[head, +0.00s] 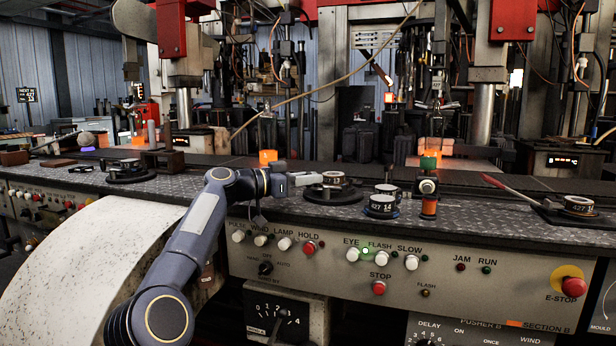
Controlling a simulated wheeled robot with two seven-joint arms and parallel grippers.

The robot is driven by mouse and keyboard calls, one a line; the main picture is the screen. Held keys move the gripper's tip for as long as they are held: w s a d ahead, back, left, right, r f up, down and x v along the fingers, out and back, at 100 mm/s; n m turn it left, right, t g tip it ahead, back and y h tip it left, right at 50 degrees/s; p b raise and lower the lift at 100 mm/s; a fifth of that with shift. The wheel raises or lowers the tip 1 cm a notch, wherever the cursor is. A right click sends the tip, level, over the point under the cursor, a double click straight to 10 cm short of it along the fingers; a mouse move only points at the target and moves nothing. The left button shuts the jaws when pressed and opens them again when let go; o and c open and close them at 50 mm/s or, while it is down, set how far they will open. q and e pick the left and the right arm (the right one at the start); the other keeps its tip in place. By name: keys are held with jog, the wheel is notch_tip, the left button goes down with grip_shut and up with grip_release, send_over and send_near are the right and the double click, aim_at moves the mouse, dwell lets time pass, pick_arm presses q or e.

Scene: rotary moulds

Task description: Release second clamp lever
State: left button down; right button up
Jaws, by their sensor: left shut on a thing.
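My left gripper (304,179) reaches in from the left over the speckled bench. Its fingers are shut at the left side of a dark round mould fixture (334,195) with a ring labelled 13 (334,178) on top. What they hold looks like the fixture's clamp lever, but the fingers hide most of it and its angle cannot be told. A second round fixture (131,174) sits at the left of the bench. My right gripper is not in view.
Rings labelled 427 and 14 (381,206) and a green-topped device (428,185) stand right of the gripper. A red-handled tool (503,187) lies farther right. Glowing orange blocks (267,157) are behind. The control panel (400,275) fronts the bench.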

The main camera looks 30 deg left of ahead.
pick_arm(q)
jog(key=shift+r, duration=0.1)
jog(key=c, duration=1.5)
grip_release()
jog(key=shift+o, duration=0.2)
jog(key=v, duration=0.7)
jog(key=shift+s+a+b, duration=0.15)
jog(key=shift+s+b, duration=0.15)
jog(key=shift+b, duration=0.1)
